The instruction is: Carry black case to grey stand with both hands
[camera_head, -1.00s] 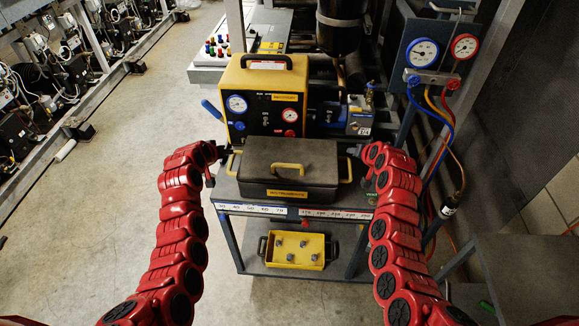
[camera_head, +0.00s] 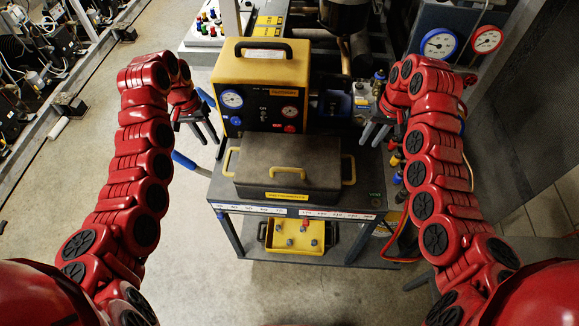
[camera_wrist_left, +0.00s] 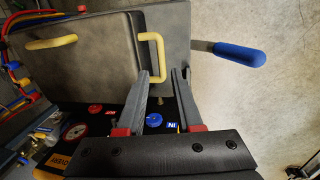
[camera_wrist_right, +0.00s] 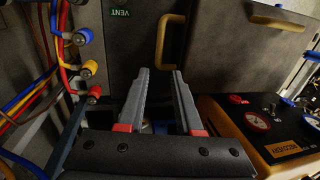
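The black case (camera_head: 310,157) lies closed and flat on the top of a dark cart (camera_head: 222,187). It has yellow handles at its left end (camera_head: 229,161) and right end (camera_head: 349,170). My left gripper (camera_head: 203,138) is open and empty, up and left of the left handle; in the left wrist view that handle (camera_wrist_left: 158,52) lies just beyond the fingertips. My right gripper (camera_head: 372,138) is open and empty, up and right of the right handle; that handle (camera_wrist_right: 162,42) shows beyond its fingers in the right wrist view. I cannot make out the grey stand now.
A yellow gauge unit (camera_head: 260,72) stands right behind the case. A blue lever (camera_head: 192,163) sticks out left of the cart. Hoses and fittings (camera_wrist_right: 80,65) are close beside my right gripper. A yellow tray (camera_head: 295,237) sits on the lower shelf.

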